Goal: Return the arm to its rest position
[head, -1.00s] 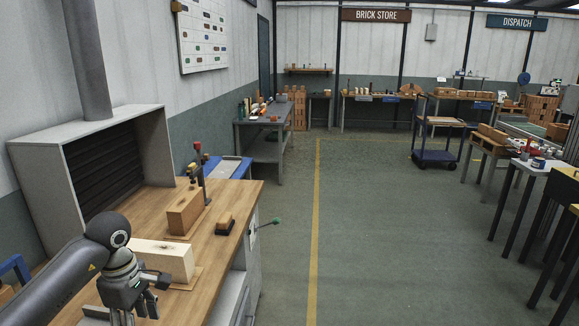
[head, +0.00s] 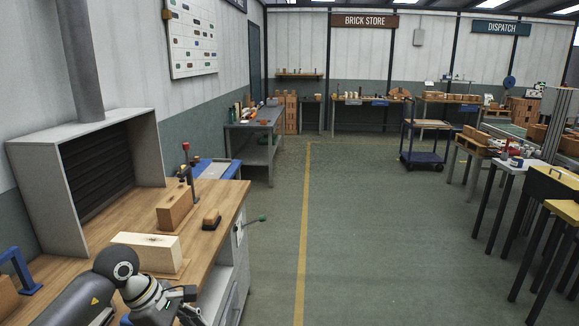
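My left arm comes in at the bottom left of the head view. Its gripper (head: 184,307) is low, in front of the wooden bench top (head: 103,217) and close to its near right edge. The fingers are small and partly cut off by the bottom of the picture, so I cannot tell if they are open or shut. No held object shows. My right arm and gripper are out of view.
A pale block (head: 146,253) and a brown brick (head: 174,209) stand on the bench, with a wood-and-black brush (head: 211,220) beside them. A grey hood (head: 30,165) stands behind. The floor right of the bench is open.

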